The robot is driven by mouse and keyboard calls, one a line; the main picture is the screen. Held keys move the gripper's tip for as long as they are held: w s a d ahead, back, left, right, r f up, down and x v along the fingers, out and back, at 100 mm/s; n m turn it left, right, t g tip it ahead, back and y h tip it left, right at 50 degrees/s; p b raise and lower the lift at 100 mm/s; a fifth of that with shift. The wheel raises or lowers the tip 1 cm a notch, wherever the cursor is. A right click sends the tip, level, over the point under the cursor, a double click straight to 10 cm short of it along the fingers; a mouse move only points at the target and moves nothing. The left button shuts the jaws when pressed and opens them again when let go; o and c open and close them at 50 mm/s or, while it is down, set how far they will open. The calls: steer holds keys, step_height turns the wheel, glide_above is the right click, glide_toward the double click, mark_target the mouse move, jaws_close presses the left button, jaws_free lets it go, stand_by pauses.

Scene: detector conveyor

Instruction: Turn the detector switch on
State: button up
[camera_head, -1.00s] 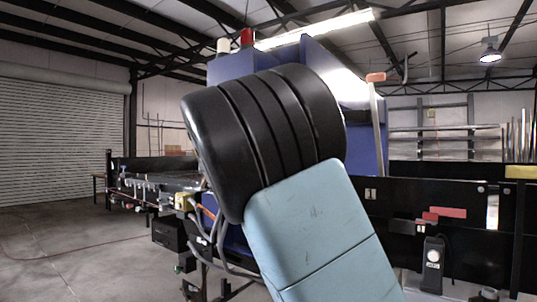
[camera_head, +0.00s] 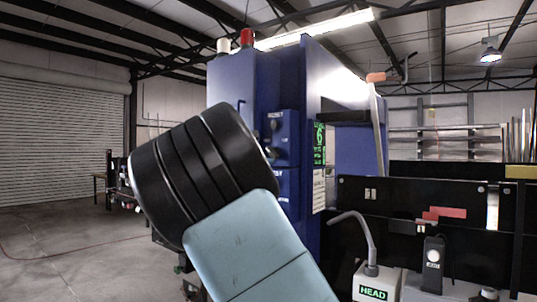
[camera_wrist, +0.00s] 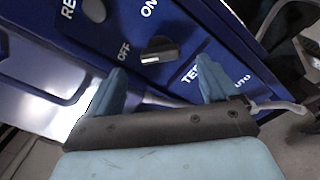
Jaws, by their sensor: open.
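The detector is a tall blue cabinet (camera_head: 232,85) in the head view, with a control panel (camera_head: 286,128) on its side. In the wrist view the dark switch handle (camera_wrist: 159,50) sits on the blue panel between the words OFF and TEST, below ON. It lies roughly crosswise, its left end near OFF. My gripper (camera_wrist: 162,78) is open, its two blue-grey fingers spread to either side below the handle. Nothing is between the fingers, and they look apart from the handle. In the head view my dark wrist and light-blue arm hide most of the gripper.
A round dark knob (camera_wrist: 94,10) is on the panel by the partly cut-off label RE. A green-lit display (camera_head: 319,143) is on the cabinet. A grey box marked HEAD (camera_head: 373,284) with a bent stalk stands before black conveyor side panels (camera_head: 390,205). Open floor lies left.

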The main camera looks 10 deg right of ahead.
mark_target(271, 152)
steer(key=shift+x, duration=2.75)
steer(key=shift+c, duration=0.5)
steer(key=c, duration=1)
steer(key=shift+o, duration=0.2)
